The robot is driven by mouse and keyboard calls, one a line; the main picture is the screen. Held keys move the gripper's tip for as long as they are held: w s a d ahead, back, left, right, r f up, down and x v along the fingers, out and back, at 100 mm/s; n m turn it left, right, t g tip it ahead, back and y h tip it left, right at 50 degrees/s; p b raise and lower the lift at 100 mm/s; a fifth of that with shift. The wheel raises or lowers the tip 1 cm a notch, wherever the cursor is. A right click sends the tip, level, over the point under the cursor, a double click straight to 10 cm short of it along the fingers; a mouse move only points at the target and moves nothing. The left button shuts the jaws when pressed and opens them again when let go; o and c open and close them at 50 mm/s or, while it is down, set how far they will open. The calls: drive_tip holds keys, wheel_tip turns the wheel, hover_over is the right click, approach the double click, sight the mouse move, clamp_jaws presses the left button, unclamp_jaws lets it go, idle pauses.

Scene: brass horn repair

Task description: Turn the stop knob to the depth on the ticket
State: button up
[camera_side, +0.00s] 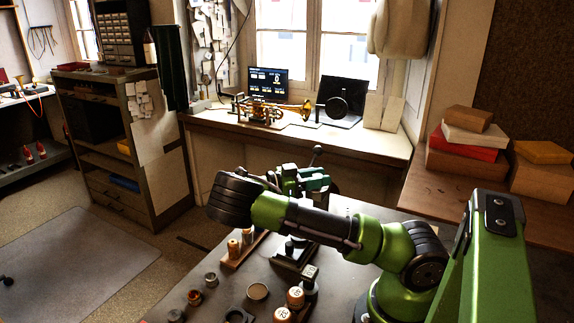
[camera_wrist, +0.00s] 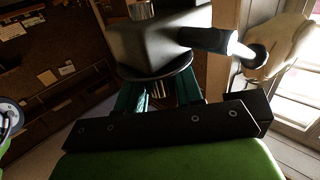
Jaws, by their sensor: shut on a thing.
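Below the block is a dark round disc, seemingly the stop knob (camera_wrist: 152,74). My gripper (camera_wrist: 160,92) is up against it, shut on what looks like this knob. Teal parts on either side seem to be its fingers; the contact is partly hidden. I cannot read a depth scale or make out the ticket.
Labelled wooden-topped pieces (camera_side: 295,296), a round dish (camera_side: 257,291) and small pots (camera_side: 195,297) lie on the bench (camera_side: 226,280) in front of the press. A wooden rack (camera_side: 238,254) stands left of it. Boxes (camera_side: 470,140) are stacked at the right.

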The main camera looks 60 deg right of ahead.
drive_tip(key=m+g+y, duration=0.3)
drive_tip(key=y, duration=0.1)
drive_tip(key=shift+f+m+y, duration=0.1)
drive_tip(key=shift+m+y, duration=0.2)
drive_tip(key=shift+m, duration=0.1)
drive_tip(key=shift+m+g+y, duration=0.9)
drive_tip(key=shift+m+y, duration=0.5)
drive_tip(key=shift+y, duration=1.1)
drive_tip(key=o, duration=0.9)
drive_tip(key=shift+o, duration=0.2)
drive_tip(key=shift+w+a, duration=0.1)
drive_tip(key=shift+w, duration=0.5)
wheel_tip(320, 180, up, 7)
drive_tip(key=w, duration=0.1)
drive_tip(key=shift+w+a, duration=0.2)
drive_tip(key=shift+w, duration=0.2)
